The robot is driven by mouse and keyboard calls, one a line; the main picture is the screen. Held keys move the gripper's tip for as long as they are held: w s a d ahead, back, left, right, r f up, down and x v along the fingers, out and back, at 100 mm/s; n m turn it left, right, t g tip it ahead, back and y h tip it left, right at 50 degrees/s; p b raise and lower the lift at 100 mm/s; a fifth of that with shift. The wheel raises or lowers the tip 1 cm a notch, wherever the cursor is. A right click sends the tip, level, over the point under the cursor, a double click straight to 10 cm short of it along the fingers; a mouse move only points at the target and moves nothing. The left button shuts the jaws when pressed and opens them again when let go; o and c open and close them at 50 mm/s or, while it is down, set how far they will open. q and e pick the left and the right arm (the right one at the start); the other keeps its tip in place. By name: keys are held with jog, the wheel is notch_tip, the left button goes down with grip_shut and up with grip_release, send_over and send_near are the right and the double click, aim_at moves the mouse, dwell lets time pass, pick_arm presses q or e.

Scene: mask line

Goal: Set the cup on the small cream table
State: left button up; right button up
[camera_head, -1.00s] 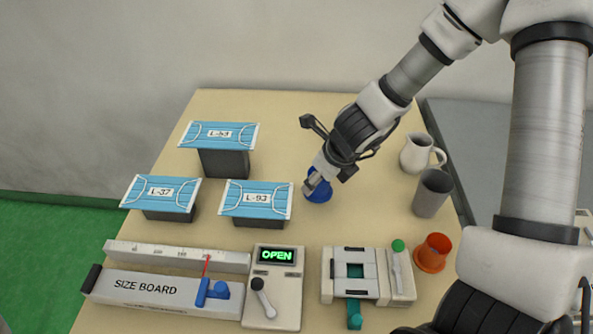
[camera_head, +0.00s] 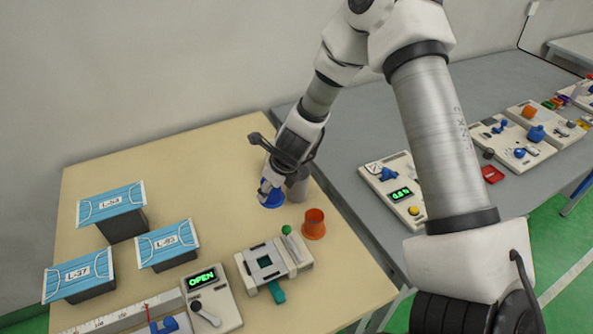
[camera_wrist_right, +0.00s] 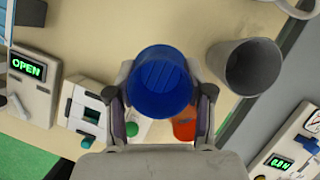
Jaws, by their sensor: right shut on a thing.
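The blue cup (camera_head: 272,199) is between the fingers of my right gripper (camera_head: 268,185), which is shut on it. In the right wrist view the blue cup (camera_wrist_right: 160,85) shows its open mouth, with one finger of my right gripper (camera_wrist_right: 162,100) on each side. The cup is over the cream table (camera_head: 200,160), left of the grey cup; its height above the top is hard to tell. My left gripper is not in view.
A grey cup (camera_head: 299,185) and an orange cup (camera_head: 313,225) stand close by. A clamp-like device (camera_head: 273,263), an OPEN panel (camera_head: 210,298) and several mask-topped blocks (camera_head: 168,245) stand nearby. A grey table (camera_head: 370,130) adjoins at right.

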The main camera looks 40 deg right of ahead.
jog(key=f+b, duration=0.1)
jog(key=f, duration=0.1)
jog(key=f+b, duration=0.1)
jog(key=f, duration=0.1)
jog(key=w+f+b, duration=0.1)
jog(key=f, duration=0.2)
jog(key=shift+w+d+b, duration=0.1)
jog(key=shift+d+b, duration=0.05)
jog(key=shift+b, duration=0.25)
jog(key=shift+s+f+b, duration=0.15)
jog(key=shift+f+b, duration=0.4)
jog(key=shift+s+f+b, duration=0.15)
jog(key=shift+f+b, duration=0.35)
jog(key=shift+b, duration=0.05)
jog(key=shift+w, duration=0.15)
jog(key=shift+f, duration=0.15)
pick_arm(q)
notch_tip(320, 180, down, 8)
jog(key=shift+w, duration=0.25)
pick_arm(e)
jog(key=o, duration=1.2)
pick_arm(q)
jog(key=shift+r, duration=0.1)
pick_arm(e)
jog(key=shift+o, duration=0.2)
